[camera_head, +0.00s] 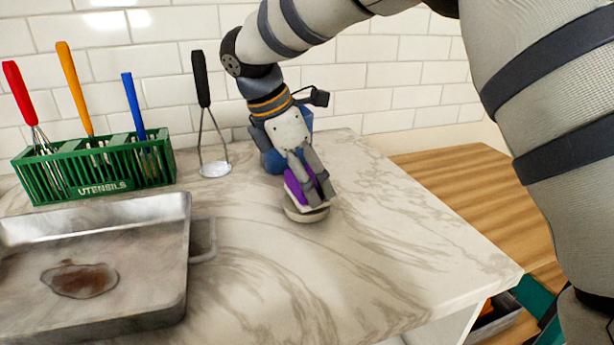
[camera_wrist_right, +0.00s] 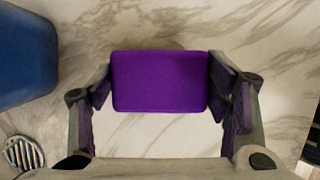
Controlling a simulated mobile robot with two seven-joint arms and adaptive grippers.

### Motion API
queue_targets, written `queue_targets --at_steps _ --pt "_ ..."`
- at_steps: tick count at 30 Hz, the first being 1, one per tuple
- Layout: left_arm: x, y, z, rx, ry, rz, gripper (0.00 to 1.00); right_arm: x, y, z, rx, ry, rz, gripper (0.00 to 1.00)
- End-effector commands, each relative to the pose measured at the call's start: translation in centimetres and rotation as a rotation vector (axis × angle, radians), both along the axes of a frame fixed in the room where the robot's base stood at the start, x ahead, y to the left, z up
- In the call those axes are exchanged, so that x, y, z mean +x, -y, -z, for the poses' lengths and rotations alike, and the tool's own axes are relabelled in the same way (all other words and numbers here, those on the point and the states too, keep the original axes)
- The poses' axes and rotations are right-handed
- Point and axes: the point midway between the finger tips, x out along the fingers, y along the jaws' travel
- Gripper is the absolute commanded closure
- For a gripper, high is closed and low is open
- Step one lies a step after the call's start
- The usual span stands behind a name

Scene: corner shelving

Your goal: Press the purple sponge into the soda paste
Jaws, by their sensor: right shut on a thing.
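The purple sponge (camera_head: 294,190) is between the fingers of my right gripper (camera_head: 309,190), which is shut on it. In the right wrist view the sponge (camera_wrist_right: 160,82) shows as a purple block gripped at its two short sides by the fingers. In the head view, a small pale round dish (camera_head: 305,214) sits on the counter directly under the sponge. A white layer shows at the sponge's lower edge; I cannot tell whether it is the paste or part of the sponge. Whether sponge and paste touch is hidden. My left gripper is not in view.
A metal pan (camera_head: 187,270) with a brown stain (camera_head: 80,280) stands at the left. A green utensil basket (camera_head: 95,172) and a black-handled masher (camera_head: 204,100) are behind. A blue object (camera_head: 272,161) stands behind my right gripper. The marble counter (camera_head: 400,240) is clear at right.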

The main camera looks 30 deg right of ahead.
Motion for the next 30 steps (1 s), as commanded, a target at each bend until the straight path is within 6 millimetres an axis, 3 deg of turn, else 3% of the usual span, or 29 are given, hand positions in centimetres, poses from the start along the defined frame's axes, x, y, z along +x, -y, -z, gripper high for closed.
queue_targets --at_steps 5,22,30 --pt "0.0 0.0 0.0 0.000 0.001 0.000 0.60 -0.1 -0.1 -0.1 0.002 -0.006 0.000 0.52" --pt "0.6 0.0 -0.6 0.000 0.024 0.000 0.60 0.0 0.0 -6.2 0.000 -0.001 0.000 0.52" --pt "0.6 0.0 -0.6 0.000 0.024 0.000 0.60 0.0 0.0 -6.9 0.000 -0.003 0.000 0.52"
